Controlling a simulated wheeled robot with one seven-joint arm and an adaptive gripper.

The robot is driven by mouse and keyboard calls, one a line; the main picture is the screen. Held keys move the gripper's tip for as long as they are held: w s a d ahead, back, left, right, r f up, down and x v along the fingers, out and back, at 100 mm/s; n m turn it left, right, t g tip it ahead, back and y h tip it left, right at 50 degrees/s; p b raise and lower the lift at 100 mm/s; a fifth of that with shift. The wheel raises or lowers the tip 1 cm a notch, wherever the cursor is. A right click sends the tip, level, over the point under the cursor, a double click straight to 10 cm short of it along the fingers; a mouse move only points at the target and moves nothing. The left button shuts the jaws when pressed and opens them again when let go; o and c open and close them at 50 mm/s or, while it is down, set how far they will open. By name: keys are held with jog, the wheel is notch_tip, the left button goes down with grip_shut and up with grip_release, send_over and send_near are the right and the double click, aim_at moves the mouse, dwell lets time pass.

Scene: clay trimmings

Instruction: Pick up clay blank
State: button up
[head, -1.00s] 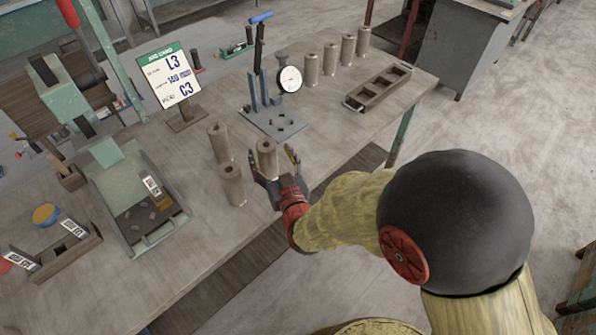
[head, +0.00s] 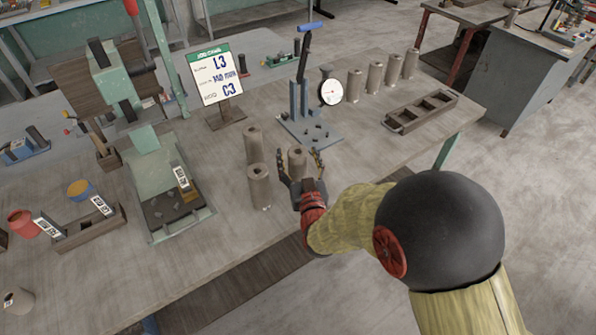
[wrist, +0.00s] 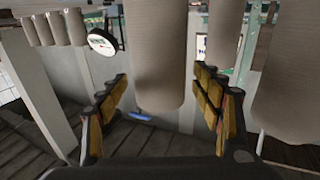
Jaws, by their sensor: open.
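A tan, hollow cylindrical clay blank (head: 297,161) stands upright near the front edge of the bench. My gripper (head: 301,170) is open around it from the front, one finger on each side. In the wrist view, which looks upside down, the blank (wrist: 160,55) is between the open fingers (wrist: 162,100), with gaps visible on both sides. Two similar blanks, a front one (head: 259,187) and a rear one (head: 252,146), stand just left of my gripper. The blank's lower part is partly hidden by my gripper in the head view.
A gauge stand (head: 308,125) with a round dial (head: 331,92) is behind my gripper. Several blanks (head: 375,78) stand in a row behind a slotted tray (head: 421,111). A sign (head: 215,75) and green tray (head: 153,180) are to the left. Bare bench lies right of my gripper.

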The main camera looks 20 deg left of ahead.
jog(key=shift+c, duration=1.4)
grip_shut()
jog(key=shift+w+r, duration=0.1)
